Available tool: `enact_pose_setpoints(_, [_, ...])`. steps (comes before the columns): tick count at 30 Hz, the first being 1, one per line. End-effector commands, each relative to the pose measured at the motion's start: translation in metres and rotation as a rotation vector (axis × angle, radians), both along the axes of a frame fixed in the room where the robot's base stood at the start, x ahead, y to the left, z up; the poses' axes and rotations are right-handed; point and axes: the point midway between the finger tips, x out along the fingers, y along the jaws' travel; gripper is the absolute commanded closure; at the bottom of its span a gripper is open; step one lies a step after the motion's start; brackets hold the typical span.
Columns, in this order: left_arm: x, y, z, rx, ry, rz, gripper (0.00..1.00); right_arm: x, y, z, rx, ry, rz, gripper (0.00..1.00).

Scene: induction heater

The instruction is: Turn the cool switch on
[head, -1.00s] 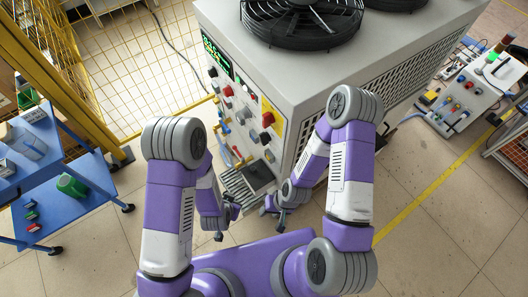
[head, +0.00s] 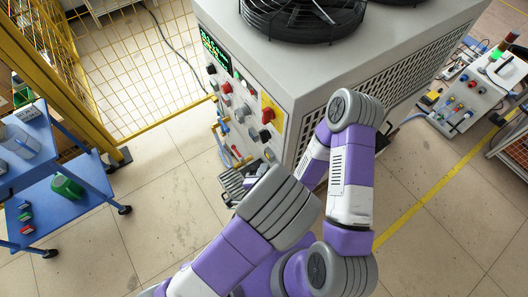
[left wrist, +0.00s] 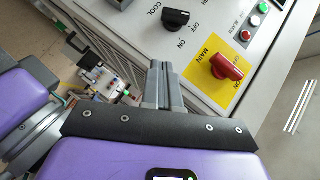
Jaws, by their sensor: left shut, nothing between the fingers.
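The black COOL switch (left wrist: 176,18) is a rotary knob at the top of the left wrist view, on the light panel with OFF and ON printed near it. I cannot tell its setting for sure. My left gripper (left wrist: 163,68) is shut and empty. Its fingertips point at the panel just below the knob in that view, and appear apart from it. In the head view my left arm link hides most of that gripper. The red MAIN knob (left wrist: 227,67) sits on a yellow plate to the right of the COOL switch.
The heater cabinet (head: 300,62) carries fans on top and a knobbed front panel. A blue cart (head: 85,170) stands at left beside a yellow mesh fence (head: 130,60). Another control box (head: 470,95) stands at right. Floor between cart and cabinet is clear.

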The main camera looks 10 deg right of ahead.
Motion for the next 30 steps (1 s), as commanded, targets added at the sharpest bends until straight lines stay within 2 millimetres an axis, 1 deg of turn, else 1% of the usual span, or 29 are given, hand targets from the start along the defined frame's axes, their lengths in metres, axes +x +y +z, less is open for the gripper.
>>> enact_pose_setpoints(1, [0.002,-0.002,-0.005,-0.004,-0.002,0.000,1.00,0.000,0.000,-0.012,0.000,0.000,0.000,0.57])
enact_pose_setpoints(14, [0.012,-0.006,-0.011,-0.006,0.004,-0.001,1.00,0.000,0.000,-0.063,0.000,0.000,0.000,0.57])
enact_pose_setpoints(15, [0.021,-0.010,-0.013,-0.002,0.004,0.000,1.00,0.000,0.000,-0.060,0.000,0.001,-0.001,0.57])
enact_pose_setpoints(18, [0.040,-0.020,-0.020,0.000,0.005,0.001,1.00,0.000,0.000,-0.060,0.000,0.000,0.000,0.57])
enact_pose_setpoints(25, [0.077,-0.040,-0.036,-0.001,0.005,0.001,1.00,0.000,0.000,-0.065,0.000,0.000,0.000,0.57])
enact_pose_setpoints(27, [0.087,-0.034,-0.043,0.000,0.007,0.004,1.00,0.000,0.000,-0.067,0.000,0.000,0.000,0.57])
enact_pose_setpoints(30, [0.097,-0.030,-0.049,0.000,0.007,0.002,1.00,0.000,0.000,-0.069,0.000,0.000,0.000,0.57])
